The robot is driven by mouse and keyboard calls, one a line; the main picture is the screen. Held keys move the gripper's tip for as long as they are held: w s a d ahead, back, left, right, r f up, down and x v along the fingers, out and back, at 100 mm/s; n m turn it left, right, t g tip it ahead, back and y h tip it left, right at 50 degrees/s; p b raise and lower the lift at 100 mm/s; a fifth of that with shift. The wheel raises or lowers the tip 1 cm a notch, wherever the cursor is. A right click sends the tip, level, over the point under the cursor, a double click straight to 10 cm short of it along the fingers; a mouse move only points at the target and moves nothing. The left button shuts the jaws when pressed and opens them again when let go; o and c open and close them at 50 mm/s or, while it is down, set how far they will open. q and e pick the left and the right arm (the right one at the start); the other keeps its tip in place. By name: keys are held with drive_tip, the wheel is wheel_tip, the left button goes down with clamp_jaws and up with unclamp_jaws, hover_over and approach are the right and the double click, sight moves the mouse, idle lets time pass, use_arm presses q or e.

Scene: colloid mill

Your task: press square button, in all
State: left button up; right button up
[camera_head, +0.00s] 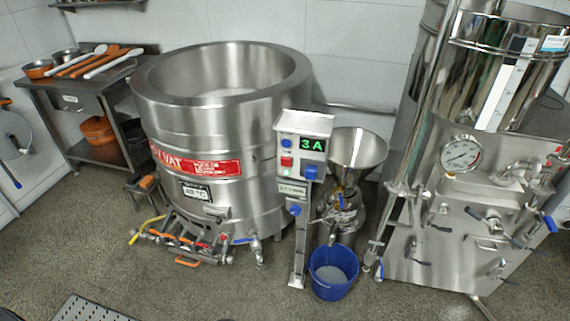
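A grey control box (301,125) stands on a steel post in the middle of the view. Its front carries a green lit display (313,145) reading "3 A". Left of the display are a round blue button (287,143), a squarish red button (287,161) and a small blue part below them. A blue, squarish control (310,172) sits under the display. Which of these is the square button I cannot tell for sure at this size. Another blue knob (295,210) is lower on the post. Neither of my grippers shows in this view.
A large steel vat (215,120) stands behind and left of the box, with valves and pipes at its foot. A funnel (357,150) and a blue bucket (333,272) are at the right. A steel machine (450,235) fills the far right. Floor in front is mostly clear.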

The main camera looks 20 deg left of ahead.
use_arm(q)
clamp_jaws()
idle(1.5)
